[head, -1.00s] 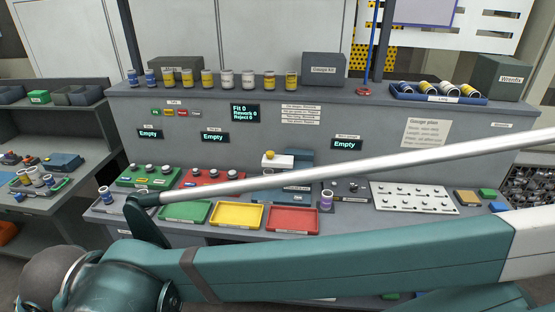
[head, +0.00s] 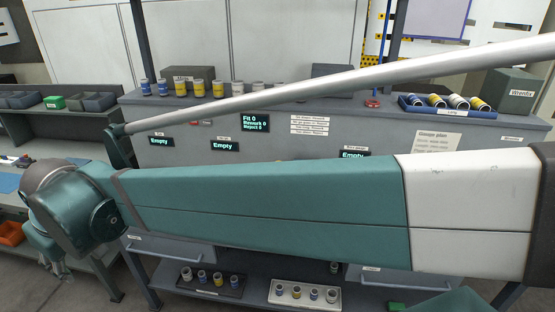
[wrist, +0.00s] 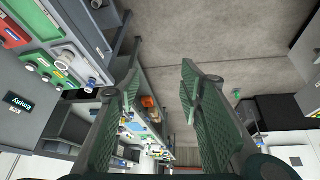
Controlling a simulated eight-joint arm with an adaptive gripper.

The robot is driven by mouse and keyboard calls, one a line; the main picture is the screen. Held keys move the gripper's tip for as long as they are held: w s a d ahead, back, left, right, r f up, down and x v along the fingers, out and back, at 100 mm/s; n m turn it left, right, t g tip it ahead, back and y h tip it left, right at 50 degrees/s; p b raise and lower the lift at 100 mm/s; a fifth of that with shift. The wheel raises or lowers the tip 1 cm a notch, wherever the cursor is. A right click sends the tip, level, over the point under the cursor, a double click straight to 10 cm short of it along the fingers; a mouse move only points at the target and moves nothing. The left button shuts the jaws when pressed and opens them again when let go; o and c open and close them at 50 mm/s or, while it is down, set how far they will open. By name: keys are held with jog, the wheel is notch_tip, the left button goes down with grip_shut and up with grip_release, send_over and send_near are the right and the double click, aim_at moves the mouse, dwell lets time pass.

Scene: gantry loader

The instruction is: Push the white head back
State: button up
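The white head cannot be made out now. In the head view my own arm covers the middle of the bench, where a white block with a yellow top stood in the earlier frame. My gripper (wrist: 161,65) shows in the wrist view with its two green fingers spread wide apart. Nothing is between them but the view of the floor and a distant bench. In the head view my arm's end hangs at the lower left, away from the middle of the bench.
A row of yellow, blue and white cans stands on the upper shelf beside a blue tray (head: 450,112). Several small cups sit in a black tray (head: 235,290) and a white tray (head: 283,299) below.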

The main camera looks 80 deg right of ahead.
jog(key=s+d+r+m+g+p, duration=0.1)
jog(key=s+d+m+g+p, duration=0.15)
jog(key=d, duration=1.85)
jog(key=s+d+r+m+g+p, duration=0.1)
jog(key=s+d+m+g+p, duration=0.2)
jog(key=d, duration=1.9)
jog(key=s+d+f+m, duration=0.1)
jog(key=s+d+f, duration=0.1)
jog(key=s+d, duration=0.7)
jog(key=s+d+f+m+y+p, duration=0.1)
jog(key=s+d+f, duration=0.2)
jog(key=s+d, duration=0.6)
jog(key=s+d+f+m+p, duration=0.1)
jog(key=s+d+f, duration=0.1)
jog(key=s+d, duration=0.7)
jog(key=shift+s+f+y, duration=0.2)
jog(key=shift+s, duration=0.9)
jog(key=shift+s+f+y, duration=0.2)
jog(key=shift+s, duration=0.85)
jog(key=shift+s+d+f, duration=0.1)
jog(key=shift+s+d, duration=0.05)
jog(key=shift+s, duration=0.15)
jog(key=shift+f, duration=0.15)
jog(key=shift+f+p, duration=0.4)
jog(key=shift+f, duration=3.35)
